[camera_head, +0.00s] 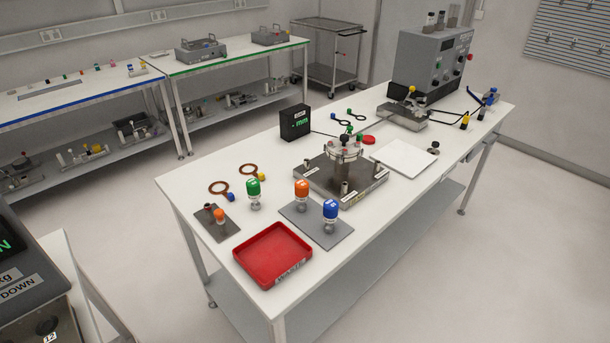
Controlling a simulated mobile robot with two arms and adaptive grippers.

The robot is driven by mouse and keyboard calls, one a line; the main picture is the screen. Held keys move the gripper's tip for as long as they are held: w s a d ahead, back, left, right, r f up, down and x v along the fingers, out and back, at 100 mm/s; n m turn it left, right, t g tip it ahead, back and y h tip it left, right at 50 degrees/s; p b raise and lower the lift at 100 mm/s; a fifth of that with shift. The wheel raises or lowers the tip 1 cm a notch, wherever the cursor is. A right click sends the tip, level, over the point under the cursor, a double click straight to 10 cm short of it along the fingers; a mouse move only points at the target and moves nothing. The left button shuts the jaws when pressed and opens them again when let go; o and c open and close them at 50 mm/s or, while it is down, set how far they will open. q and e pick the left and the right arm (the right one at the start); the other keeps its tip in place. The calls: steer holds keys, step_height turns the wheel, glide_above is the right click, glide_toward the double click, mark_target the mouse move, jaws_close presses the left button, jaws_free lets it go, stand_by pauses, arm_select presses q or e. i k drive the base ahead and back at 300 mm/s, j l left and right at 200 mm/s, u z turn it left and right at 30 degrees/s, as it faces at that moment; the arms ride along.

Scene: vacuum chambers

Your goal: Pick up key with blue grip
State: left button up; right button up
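A key with a blue grip (330,209) stands upright at the right front part of a flat grey plate (300,231) on the white table. A similar key with an orange grip (301,188) stands behind it to the left, at the plate's back edge. One with a green grip (253,187) stands further left, beside the plate. A metal shank shows under the blue grip; its lower end is too small to make out. Neither of my grippers is in view.
A red tray (273,255) lies at the table's front corner, close to the grey plate. A metal chamber fixture (341,177) stands behind the keys. Copper rings (219,188) and a small plate with an orange knob (217,221) are at left. The table is clear right of the blue key.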

mark_target(330, 207)
steer(key=i+l+u, duration=0.2)
steer(key=i+l, duration=0.15)
steer(key=l, duration=0.3)
steer(key=i+l+u, duration=0.1)
steer(key=l, duration=0.25)
steer(key=i+l+u, duration=0.1)
steer(key=l, duration=0.25)
steer(key=i+l+u, duration=0.1)
steer(key=i+l, duration=0.15)
steer(key=l, duration=0.1)
